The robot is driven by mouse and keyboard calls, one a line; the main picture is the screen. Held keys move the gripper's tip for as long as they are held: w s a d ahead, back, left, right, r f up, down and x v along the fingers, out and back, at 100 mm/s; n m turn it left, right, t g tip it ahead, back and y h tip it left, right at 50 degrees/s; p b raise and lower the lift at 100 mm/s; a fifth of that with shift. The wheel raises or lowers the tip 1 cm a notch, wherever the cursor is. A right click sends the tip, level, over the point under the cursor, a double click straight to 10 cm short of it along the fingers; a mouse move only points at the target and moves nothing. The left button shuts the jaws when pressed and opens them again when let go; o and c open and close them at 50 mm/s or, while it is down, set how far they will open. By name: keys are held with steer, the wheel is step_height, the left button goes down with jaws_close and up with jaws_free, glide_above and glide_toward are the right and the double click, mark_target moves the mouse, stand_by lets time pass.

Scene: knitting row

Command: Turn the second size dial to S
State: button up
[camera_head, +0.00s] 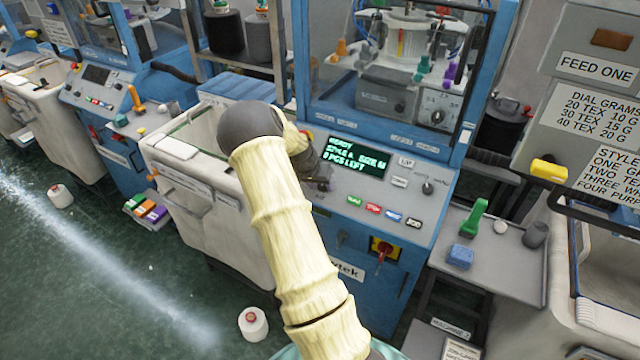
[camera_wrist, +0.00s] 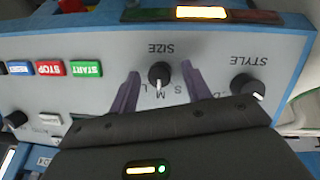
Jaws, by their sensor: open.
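The size dial (camera_wrist: 159,74) is a small black knob on a grey panel, seen upside down in the wrist view under the word SIZE. Its white pointer is towards the middle letter, M. My gripper (camera_wrist: 161,80) is open, its two purple fingers on either side of the dial with a visible gap each side. In the head view my gripper (camera_head: 318,178) is at the blue machine's panel, and my arm hides the dial. The green display (camera_head: 352,157) beside it reads READY and appears to show size M.
A style dial (camera_wrist: 247,87) sits beside the size dial. START (camera_wrist: 86,69), STOP (camera_wrist: 50,68) and RESET buttons are on the same panel. A light strip (camera_wrist: 201,13) runs along its edge. In the head view a red rotary switch (camera_head: 383,250) is lower on the machine's front.

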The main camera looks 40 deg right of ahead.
steer(key=shift+f, duration=0.15)
steer(key=c, duration=1)
steer(key=n, duration=0.3)
steer(key=shift+w+g+h, duration=0.15)
steer(key=shift+g+h, duration=0.15)
steer(key=n+h+b, duration=0.1)
steer(key=n, duration=0.4)
steer(key=shift+g, duration=0.3)
steer(key=shift+n+h, duration=0.3)
